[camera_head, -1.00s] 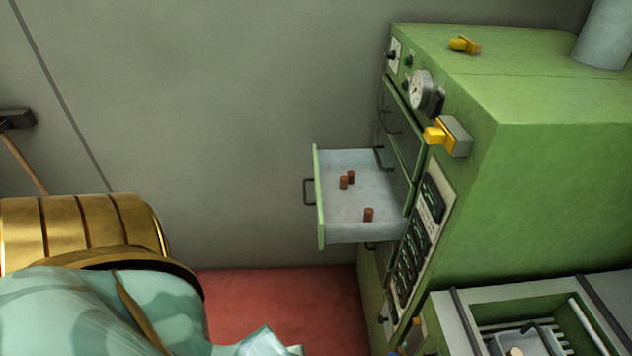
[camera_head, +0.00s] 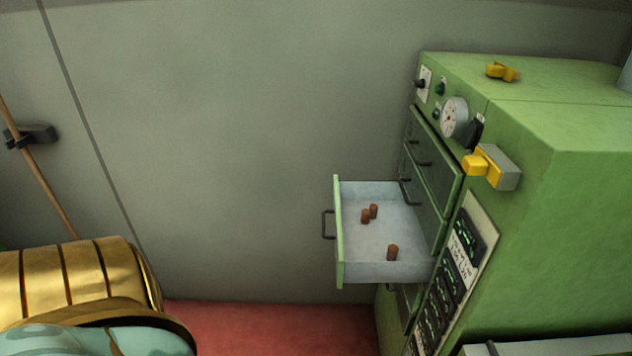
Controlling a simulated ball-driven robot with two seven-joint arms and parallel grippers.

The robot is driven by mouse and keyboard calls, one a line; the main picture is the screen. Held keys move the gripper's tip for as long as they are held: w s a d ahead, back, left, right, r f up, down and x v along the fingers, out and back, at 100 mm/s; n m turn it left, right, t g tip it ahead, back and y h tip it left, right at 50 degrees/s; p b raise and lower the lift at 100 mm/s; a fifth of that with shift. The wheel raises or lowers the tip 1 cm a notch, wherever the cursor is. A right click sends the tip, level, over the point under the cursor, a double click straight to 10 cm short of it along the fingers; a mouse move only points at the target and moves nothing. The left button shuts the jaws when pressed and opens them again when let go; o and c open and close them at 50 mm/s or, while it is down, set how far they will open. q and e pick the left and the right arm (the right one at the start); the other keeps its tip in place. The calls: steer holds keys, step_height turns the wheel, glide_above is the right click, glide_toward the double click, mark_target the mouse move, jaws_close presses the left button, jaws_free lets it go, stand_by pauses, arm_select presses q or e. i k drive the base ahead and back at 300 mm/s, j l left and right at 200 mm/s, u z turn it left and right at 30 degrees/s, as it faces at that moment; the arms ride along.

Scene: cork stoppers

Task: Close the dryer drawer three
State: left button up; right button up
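The green dryer (camera_head: 570,200) stands on the right. One of its drawers (camera_head: 338,258) is pulled far out to the left, with a green front, a dark handle (camera_head: 328,225) and a pale inside. Three brown cork stoppers (camera_head: 392,253) stand in it. Closed drawers (camera_head: 432,165) with dark handles show above it, and part of another shows below. I cannot read any drawer number. Neither of my grippers is in view. Gold and pale teal parts, seemingly of my arm, fill the lower left corner, well apart from the drawer.
A gauge (camera_head: 454,117), a yellow-and-grey block (camera_head: 492,166) and a control panel (camera_head: 460,265) are on the dryer's front. A yellow item (camera_head: 503,72) lies on top. A wooden pole rests in a dark wall bracket (camera_head: 32,136). The space left of the drawer is free above the red floor (camera_head: 270,325).

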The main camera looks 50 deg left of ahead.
mark_target(361, 250)
steer(key=i+j+u, duration=0.1)
steer(key=j+u, duration=0.25)
steer(key=i+j+u, duration=0.15)
steer(key=j+u, duration=0.2)
steer(key=i+j+u, duration=0.15)
steer(key=u, duration=0.2)
